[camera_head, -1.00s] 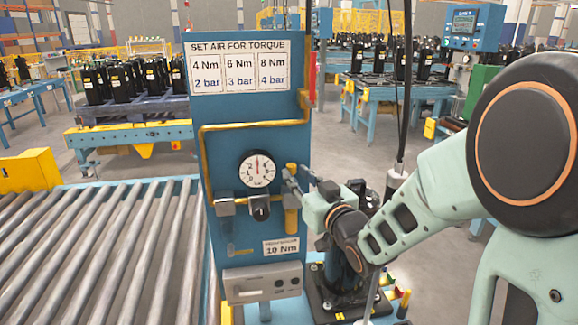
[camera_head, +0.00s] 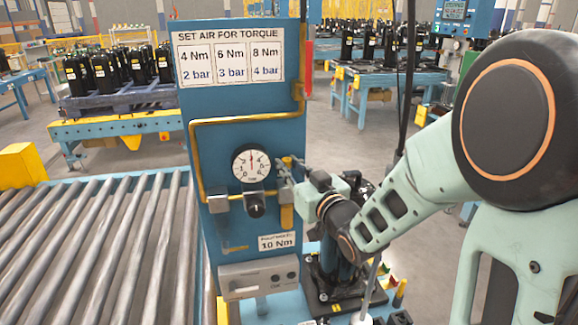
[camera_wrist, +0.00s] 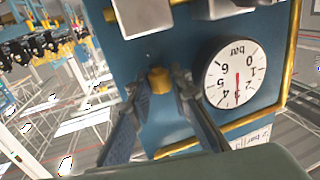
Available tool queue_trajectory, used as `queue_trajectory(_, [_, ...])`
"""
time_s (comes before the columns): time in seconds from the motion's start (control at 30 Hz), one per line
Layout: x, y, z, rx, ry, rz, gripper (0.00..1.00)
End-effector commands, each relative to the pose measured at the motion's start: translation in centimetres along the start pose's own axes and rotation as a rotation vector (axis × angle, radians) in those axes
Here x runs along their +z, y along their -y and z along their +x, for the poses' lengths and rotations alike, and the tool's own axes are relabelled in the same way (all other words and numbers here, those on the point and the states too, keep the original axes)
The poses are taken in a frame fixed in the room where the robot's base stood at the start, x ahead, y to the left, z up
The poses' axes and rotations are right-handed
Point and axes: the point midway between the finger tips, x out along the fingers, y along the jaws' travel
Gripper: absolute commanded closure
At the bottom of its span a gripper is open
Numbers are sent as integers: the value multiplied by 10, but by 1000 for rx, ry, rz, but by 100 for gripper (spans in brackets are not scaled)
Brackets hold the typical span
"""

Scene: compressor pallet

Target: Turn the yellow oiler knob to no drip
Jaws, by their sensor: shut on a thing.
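The yellow oiler knob (camera_wrist: 160,80) sits on the blue panel, in the middle of the wrist view. My gripper (camera_wrist: 157,74) has one finger on each side of it and is shut on it. In the head view my gripper (camera_head: 288,166) reaches the panel from the right, just right of the round gauge, and its fingers hide the knob. The oiler's yellow lower body (camera_head: 287,216) shows below the fingers. Any drip, and the knob's exact turn, cannot be made out.
The pressure gauge (camera_head: 251,163) is close beside my fingers, its needle near 3. A black regulator knob (camera_head: 255,205) and yellow pipe (camera_head: 195,150) are on the panel. A black compressor (camera_head: 335,275) stands under my wrist. A roller conveyor (camera_head: 90,235) lies left.

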Motion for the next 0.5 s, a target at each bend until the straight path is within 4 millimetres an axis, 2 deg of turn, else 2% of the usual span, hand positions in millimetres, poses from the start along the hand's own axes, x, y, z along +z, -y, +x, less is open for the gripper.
queue_trajectory(0.27, [1, 0, 1, 12, -2, -4, 100])
queue_trajectory(0.5, [1, 1, 2, 104, -7, -8, 100])
